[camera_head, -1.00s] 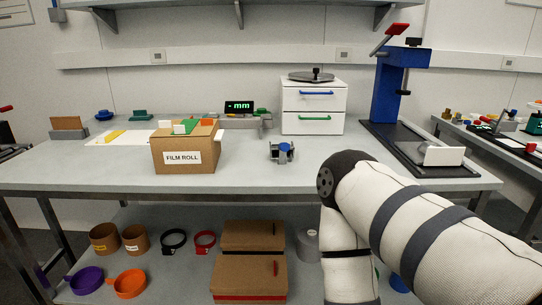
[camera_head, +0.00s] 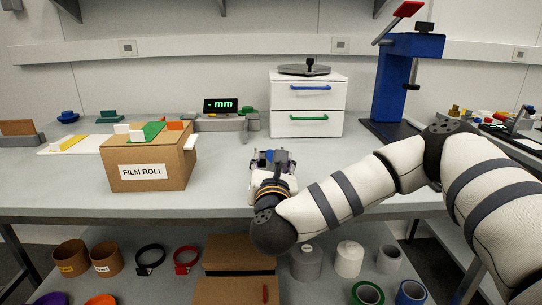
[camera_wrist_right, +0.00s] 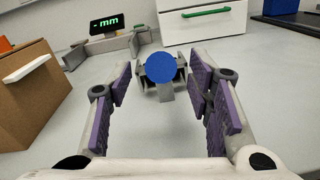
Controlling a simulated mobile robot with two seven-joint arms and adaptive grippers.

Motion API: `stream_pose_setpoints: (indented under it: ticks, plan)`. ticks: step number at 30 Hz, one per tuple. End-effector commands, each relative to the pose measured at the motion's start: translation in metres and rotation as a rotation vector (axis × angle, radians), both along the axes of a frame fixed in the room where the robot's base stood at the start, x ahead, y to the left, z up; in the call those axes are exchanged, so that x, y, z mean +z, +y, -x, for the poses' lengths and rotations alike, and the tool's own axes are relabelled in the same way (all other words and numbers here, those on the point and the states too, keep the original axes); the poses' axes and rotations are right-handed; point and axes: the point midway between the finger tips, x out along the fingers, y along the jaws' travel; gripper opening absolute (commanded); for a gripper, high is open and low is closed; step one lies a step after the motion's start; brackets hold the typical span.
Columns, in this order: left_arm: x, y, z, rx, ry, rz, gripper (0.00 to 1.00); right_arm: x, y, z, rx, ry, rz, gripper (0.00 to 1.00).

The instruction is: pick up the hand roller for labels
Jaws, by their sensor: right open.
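A small grey piece with a round blue face (camera_wrist_right: 166,67), which looks like the hand roller in a grey holder, stands on the bench, centred in the right wrist view. A short grey bar points from under the blue face toward me. My right gripper (camera_wrist_right: 161,80) is open and empty, its purple-padded fingers spread to the left and right of the piece, which sits just beyond the tips. In the head view my right gripper (camera_head: 270,163) and wrist cover most of the piece. My left gripper is not in view.
A cardboard box labelled FILM ROLL (camera_head: 146,172) stands left of my gripper. Behind are a gauge with a green mm display (camera_head: 220,105) and a white drawer unit (camera_head: 308,108). A blue press (camera_head: 407,75) stands at the right. The bench just around the piece is clear.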

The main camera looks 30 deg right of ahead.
Motion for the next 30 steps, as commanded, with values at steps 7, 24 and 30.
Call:
stream_pose_setpoints:
  ticks: [7, 24, 30]
  plan:
    - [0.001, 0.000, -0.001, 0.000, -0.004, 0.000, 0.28, -0.007, -0.022, -0.032, 0.000, 0.002, 0.003, 0.47]
    - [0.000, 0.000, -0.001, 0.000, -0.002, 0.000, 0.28, -0.008, -0.033, -0.052, 0.003, 0.004, 0.001, 0.04]
    - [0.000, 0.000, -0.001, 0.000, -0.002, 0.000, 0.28, -0.008, -0.033, -0.052, 0.004, 0.003, 0.002, 0.00]
